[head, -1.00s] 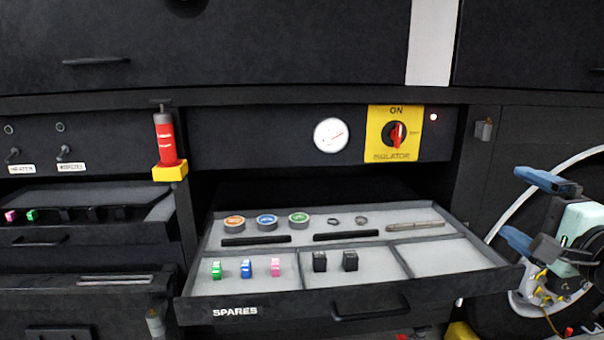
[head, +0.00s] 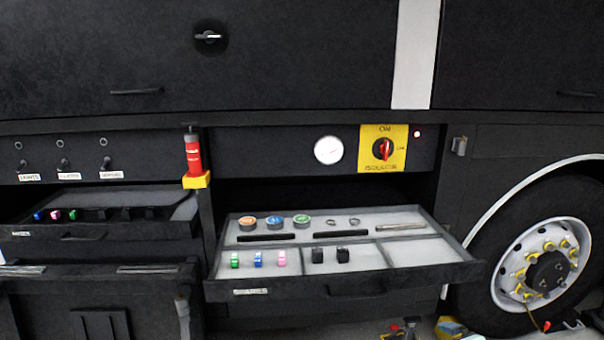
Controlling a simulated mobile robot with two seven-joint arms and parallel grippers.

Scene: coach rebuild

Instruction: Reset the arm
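Neither of my grippers shows in the head view now, and neither arm can be made out. What they hold, if anything, cannot be seen. The open spares drawer (head: 300,291) stands pulled out at the centre, with coloured rings, pins, green, blue and pink fuses and black blocks in its compartments. The wheel (head: 548,268) with yellow-marked nuts is at the right, with no gripper in front of it.
A second open drawer (head: 100,232) with coloured fuses is at the left. A red cylinder (head: 193,155) stands in a yellow holder between them. A yellow isolator panel (head: 370,163) and a gauge (head: 328,150) are above. Several items lie on the floor below.

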